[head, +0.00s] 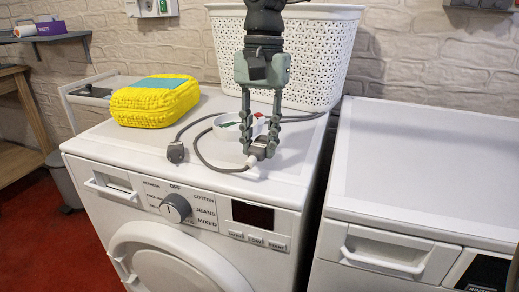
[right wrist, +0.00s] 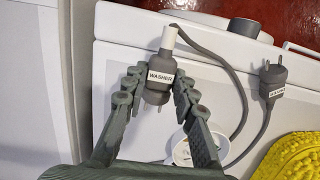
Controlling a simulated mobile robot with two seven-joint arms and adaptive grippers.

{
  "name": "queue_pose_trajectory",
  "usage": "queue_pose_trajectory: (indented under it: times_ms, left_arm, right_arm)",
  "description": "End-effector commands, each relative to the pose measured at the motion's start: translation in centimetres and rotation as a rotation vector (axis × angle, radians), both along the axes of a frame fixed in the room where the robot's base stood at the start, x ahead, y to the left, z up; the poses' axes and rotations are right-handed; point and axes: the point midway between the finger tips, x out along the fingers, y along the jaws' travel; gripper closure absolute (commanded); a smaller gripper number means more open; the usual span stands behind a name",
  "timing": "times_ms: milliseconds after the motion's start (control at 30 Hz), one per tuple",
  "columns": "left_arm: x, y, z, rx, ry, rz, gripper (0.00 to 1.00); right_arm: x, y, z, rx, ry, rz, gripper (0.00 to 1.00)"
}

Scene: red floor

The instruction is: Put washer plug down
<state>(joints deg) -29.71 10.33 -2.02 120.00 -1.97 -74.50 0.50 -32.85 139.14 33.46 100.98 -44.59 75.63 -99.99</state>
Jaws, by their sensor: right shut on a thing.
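The washer plug (right wrist: 158,74) is grey with a white "WASHER" label and a white cord end. It also shows in the head view (head: 258,149). My right gripper (head: 262,153) points down over the front part of the white washing machine's top (head: 205,170), with its fingers shut on the plug. In the right wrist view the fingertips (right wrist: 156,92) press it from both sides, prongs toward the palm. I cannot tell whether the plug touches the top. A second grey plug (head: 175,152) lies to its left; its label is unclear. My left gripper is not in view.
A yellow pack (head: 155,101) lies at the back left, and a white perforated basket (head: 325,60) stands behind. A second white machine (head: 430,160) with a bare top stands right, across a gap.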

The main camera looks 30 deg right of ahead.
Motion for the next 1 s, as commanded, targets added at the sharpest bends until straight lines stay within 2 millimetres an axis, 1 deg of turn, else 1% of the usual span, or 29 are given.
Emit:
queue_pose_trajectory:
  times_ms: [33,100,167,433,533,567,700,1000]
  left_arm:
    - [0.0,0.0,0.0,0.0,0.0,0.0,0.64]
    - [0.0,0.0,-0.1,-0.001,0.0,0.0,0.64]
    - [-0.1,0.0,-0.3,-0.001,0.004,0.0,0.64]
    - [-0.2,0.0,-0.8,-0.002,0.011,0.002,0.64]
    - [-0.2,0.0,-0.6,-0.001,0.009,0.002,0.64]
    - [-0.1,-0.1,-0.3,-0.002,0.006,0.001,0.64]
    - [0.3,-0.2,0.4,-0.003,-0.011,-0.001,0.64]
    - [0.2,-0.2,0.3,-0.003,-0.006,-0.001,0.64]
  right_arm:
    - [-0.1,0.0,-0.9,0.0,0.004,0.0,1.0]
    - [-0.1,0.0,-1.8,0.0,0.003,0.0,1.0]
    - [0.0,0.0,-2.3,0.0,0.001,-0.001,1.0]
    - [0.0,0.0,-2.4,0.0,0.0,-0.001,1.0]
    - [0.0,0.0,-2.6,0.0,0.0,-0.001,1.0]
    - [0.0,0.0,-2.5,0.0,0.0,-0.001,0.71]
    - [0.0,0.0,-2.5,0.0,0.0,-0.001,0.54]
    - [0.0,0.0,-2.4,0.0,0.0,-0.001,0.53]
